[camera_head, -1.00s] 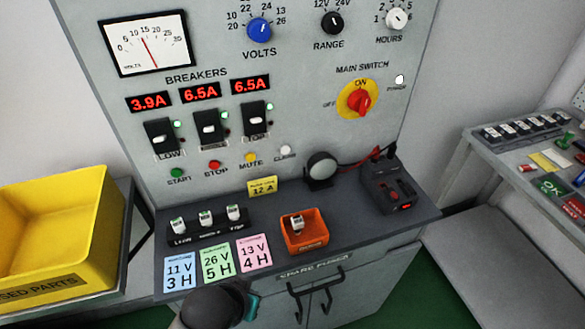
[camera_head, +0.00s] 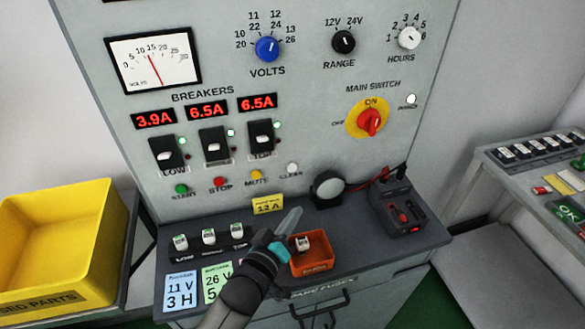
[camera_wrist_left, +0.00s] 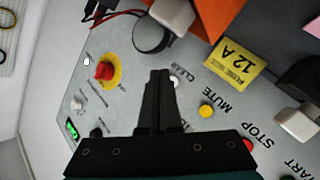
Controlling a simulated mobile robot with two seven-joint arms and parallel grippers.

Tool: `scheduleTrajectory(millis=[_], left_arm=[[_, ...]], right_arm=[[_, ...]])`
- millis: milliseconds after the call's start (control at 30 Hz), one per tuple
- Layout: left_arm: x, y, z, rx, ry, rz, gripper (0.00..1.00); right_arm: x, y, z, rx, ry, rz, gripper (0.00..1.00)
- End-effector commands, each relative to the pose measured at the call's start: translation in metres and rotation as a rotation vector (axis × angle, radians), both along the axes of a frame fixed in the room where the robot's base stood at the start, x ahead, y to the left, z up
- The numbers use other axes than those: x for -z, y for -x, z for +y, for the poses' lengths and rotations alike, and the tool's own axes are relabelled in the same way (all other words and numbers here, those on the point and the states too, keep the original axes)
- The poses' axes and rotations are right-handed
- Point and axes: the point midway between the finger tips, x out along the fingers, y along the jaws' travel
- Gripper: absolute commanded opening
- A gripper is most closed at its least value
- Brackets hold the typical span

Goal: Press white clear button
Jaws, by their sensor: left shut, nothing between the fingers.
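The white CLEAR button (camera_head: 292,168) is on the grey panel (camera_head: 330,120), at the right end of the row of small buttons, above its label. It also shows in the left wrist view (camera_wrist_left: 174,80), beside my fingertips and partly hidden by them. My left gripper (camera_head: 293,217) is shut and empty. In the head view its tip points up toward the button from below, over the shelf. In the left wrist view the gripper (camera_wrist_left: 159,74) appears close to the button, but I cannot tell the gap. My right gripper is not in view.
The yellow MUTE button (camera_head: 256,174), red STOP button (camera_head: 220,182) and green START button (camera_head: 181,188) are left of CLEAR. A round black device (camera_head: 328,187) stands to its lower right. An orange bin (camera_head: 312,262) and yellow 12 A card (camera_head: 268,204) are below.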

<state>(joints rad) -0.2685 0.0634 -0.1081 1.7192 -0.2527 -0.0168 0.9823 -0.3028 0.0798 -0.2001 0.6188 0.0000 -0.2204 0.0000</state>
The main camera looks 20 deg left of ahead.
Motion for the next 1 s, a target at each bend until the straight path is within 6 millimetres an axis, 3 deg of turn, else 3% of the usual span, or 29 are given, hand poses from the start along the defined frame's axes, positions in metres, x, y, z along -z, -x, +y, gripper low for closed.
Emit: scheduleTrajectory(millis=[400, 800, 1000], left_arm=[[-0.020, -0.011, -0.019, 0.082, 0.188, -0.181, 0.00], [-0.020, -0.011, -0.019, 0.085, 0.191, -0.186, 0.00], [-0.019, -0.024, -0.011, 0.086, 0.187, -0.187, 0.00]], right_arm=[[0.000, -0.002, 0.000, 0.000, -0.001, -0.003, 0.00], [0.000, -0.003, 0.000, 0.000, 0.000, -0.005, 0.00], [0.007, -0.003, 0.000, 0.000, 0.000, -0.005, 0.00]])
